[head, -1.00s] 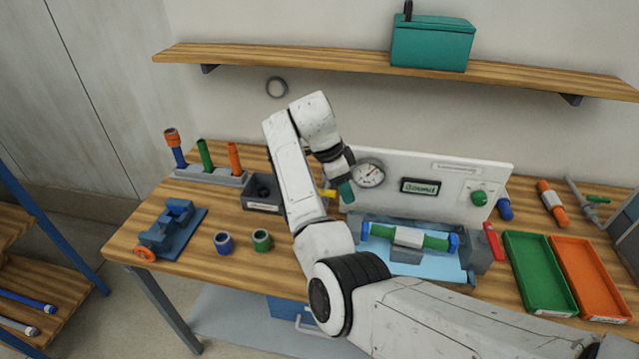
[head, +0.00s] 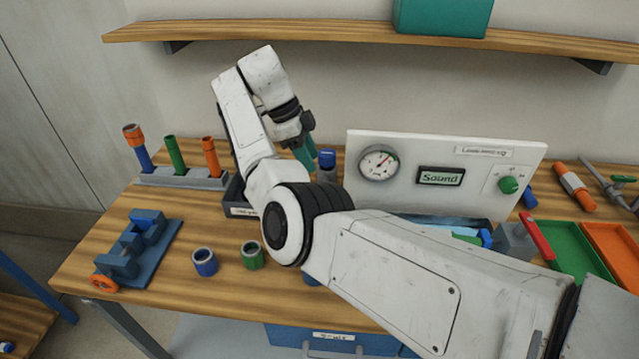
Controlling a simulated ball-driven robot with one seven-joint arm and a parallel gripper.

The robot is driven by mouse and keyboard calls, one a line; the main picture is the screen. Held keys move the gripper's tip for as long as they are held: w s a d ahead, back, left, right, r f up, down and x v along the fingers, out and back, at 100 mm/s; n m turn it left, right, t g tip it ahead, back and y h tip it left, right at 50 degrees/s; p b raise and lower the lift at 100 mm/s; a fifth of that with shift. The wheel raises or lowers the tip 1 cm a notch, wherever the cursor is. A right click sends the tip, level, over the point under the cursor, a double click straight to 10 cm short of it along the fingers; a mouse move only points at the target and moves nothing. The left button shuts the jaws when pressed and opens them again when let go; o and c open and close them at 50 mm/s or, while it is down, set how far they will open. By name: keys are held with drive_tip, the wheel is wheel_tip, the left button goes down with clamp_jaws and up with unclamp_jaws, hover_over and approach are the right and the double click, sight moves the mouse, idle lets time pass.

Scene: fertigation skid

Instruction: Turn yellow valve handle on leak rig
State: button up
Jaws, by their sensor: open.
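My gripper (head: 306,152) has teal fingers and hangs open above the bench, left of the leak rig's white panel (head: 400,195). The panel carries a round gauge (head: 379,162), a display (head: 440,176) reading "Sound" and a green knob (head: 508,185). A blue-topped grey post (head: 327,160) stands just right of the fingers; contact cannot be told. The yellow valve handle does not show now. My arm hides the area below the gripper and most of the rig's tray (head: 482,224).
A rack (head: 180,179) with several coloured tubes stands at the left. A blue vise (head: 135,250), a blue ring (head: 205,262) and a green ring (head: 251,255) are in front. Green (head: 575,250) and orange (head: 612,245) trays lie at right. A wooden shelf (head: 350,32) runs above.

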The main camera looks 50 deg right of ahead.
drive_tip(key=p+x, duration=0.1)
drive_tip(key=x, duration=0.7)
drive_tip(key=shift+s+f, duration=0.1)
drive_tip(key=shift+f, duration=0.2)
drive_tip(key=shift+c, duration=0.2)
clamp_jaws()
